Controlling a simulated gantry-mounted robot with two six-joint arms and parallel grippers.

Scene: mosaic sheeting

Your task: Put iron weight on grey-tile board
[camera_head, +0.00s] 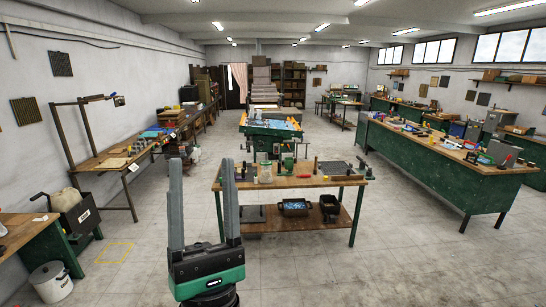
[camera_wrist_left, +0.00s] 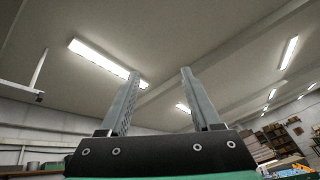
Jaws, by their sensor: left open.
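My left gripper (camera_head: 200,163) points upward in the front of the head view, with its two grey fingers wide apart and nothing between them. The left wrist view shows the same open fingers (camera_wrist_left: 160,73) against the ceiling. A dark grey gridded board (camera_head: 336,168), which looks like the grey-tile board, lies flat on the right part of the wooden workbench (camera_head: 265,183), well beyond my gripper. Small dark and green items stand on the bench left of the board. I cannot tell which of them is the iron weight. My right gripper is not in view.
A glass jar (camera_head: 265,172) stands mid-bench. Dark bins (camera_head: 294,207) sit on the lower shelf. A long green bench (camera_head: 440,165) stands at right, a wooden table (camera_head: 108,163) at left. A white bucket (camera_head: 50,283) is at lower left. The floor around the workbench is open.

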